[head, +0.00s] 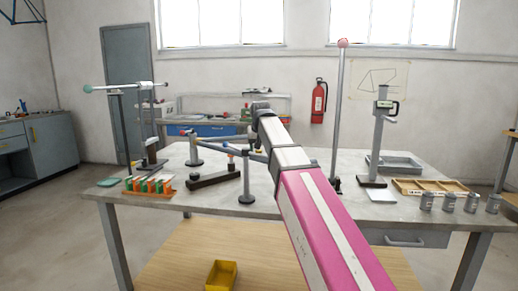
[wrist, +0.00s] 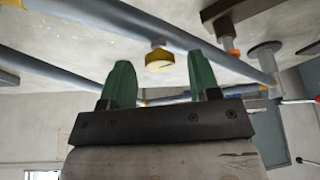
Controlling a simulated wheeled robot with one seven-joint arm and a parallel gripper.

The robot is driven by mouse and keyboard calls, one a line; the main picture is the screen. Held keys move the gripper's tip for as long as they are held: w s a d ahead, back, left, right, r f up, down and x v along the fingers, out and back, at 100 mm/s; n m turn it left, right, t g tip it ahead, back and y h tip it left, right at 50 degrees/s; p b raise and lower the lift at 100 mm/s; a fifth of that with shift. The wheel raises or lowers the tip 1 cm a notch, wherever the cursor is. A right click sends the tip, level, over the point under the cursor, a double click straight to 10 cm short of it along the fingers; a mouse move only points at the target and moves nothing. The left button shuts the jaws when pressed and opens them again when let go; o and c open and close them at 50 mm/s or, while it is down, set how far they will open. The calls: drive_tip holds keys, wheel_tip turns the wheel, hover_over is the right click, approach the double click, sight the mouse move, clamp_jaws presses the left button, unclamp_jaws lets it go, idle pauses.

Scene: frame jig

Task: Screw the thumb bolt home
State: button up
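The thumb bolt (wrist: 160,61) shows in the wrist view as a round yellow knob on a short pale shank, by a grey-blue frame tube (wrist: 135,18). How deep its thread sits cannot be seen. My gripper (wrist: 161,76) has two green fingers, spread apart with nothing between them. The knob appears just beyond the fingertips, roughly centred in the gap, and looks clear of both. In the head view, the frame on its posts (head: 246,180) stands mid-bench, partly behind my pink and white arm. The bolt and my fingers cannot be made out there.
A dark bar (head: 214,179) and an orange rack (head: 149,186) lie left of the frame on the bench. A tall red-tipped rod (head: 340,110) and a gauge stand (head: 378,140) rise to the right. A wooden tray (head: 430,187) and several grey cylinders (head: 448,203) sit at the right edge.

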drive_tip(key=shift+r, duration=0.1)
drive_tip(key=v, duration=1)
drive_tip(key=shift+r, duration=0.3)
drive_tip(key=shift+s, duration=0.1)
